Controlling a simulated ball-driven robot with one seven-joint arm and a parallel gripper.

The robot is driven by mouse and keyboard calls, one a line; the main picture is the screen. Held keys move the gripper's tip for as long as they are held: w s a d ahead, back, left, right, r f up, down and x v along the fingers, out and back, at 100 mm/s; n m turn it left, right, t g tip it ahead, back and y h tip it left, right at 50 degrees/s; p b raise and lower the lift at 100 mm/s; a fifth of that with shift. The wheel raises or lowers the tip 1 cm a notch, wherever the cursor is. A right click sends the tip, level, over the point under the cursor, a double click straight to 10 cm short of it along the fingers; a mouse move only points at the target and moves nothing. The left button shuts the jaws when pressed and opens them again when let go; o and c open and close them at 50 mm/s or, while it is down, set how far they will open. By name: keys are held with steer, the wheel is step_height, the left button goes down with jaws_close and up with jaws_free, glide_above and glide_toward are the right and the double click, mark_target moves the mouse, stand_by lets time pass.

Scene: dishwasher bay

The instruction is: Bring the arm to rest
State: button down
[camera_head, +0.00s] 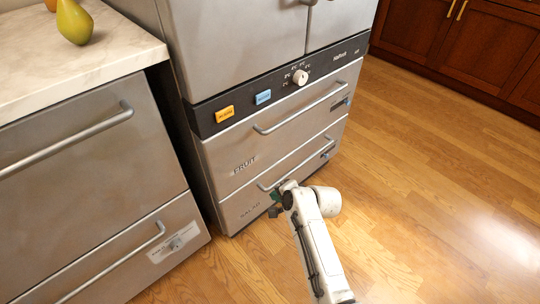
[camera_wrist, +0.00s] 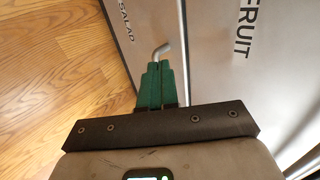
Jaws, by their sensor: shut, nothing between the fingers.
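My gripper (camera_head: 275,203) is low in front of the steel fridge's bottom drawers, near the left end of the SALAD drawer's bar handle (camera_head: 300,165). In the wrist view, the green fingers of my gripper (camera_wrist: 160,66) are together with nothing between them. A bent metal handle end (camera_wrist: 162,49) shows right at the fingertips; I cannot tell whether they touch it. My white arm (camera_head: 318,245) reaches up from the bottom of the head view and hides part of the SALAD drawer front (camera_head: 240,212).
The FRUIT drawer (camera_head: 235,152) above looks shut, as do the fridge doors (camera_head: 235,40). At left stands a steel drawer unit (camera_head: 75,165) with bar handles under a marble top (camera_head: 110,45) holding a pear (camera_head: 74,24). Wooden floor (camera_head: 430,190) at right is clear.

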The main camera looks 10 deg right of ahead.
steer(key=s+d+f+n+g+h, duration=0.2)
steer(key=s+d+n, duration=0.1)
steer(key=s+d, duration=0.6)
steer(key=s+d+r+n+g+h, duration=0.15)
steer(key=s+d, duration=0.25)
steer(key=s, duration=0.7)
steer(key=s+d+r+n+g+h, duration=0.1)
steer(key=s+d+r+n+g, duration=0.15)
steer(key=s, duration=0.75)
steer(key=s+d+r+n+g+h, duration=0.1)
steer(key=s+d+r+n, duration=0.2)
steer(key=s, duration=0.8)
step_height(320, 180, up, 26)
steer(key=d+p, duration=0.1)
steer(key=p, duration=2.5)
steer(key=shift+f, duration=0.25)
steer(key=shift+s+d+f, duration=0.1)
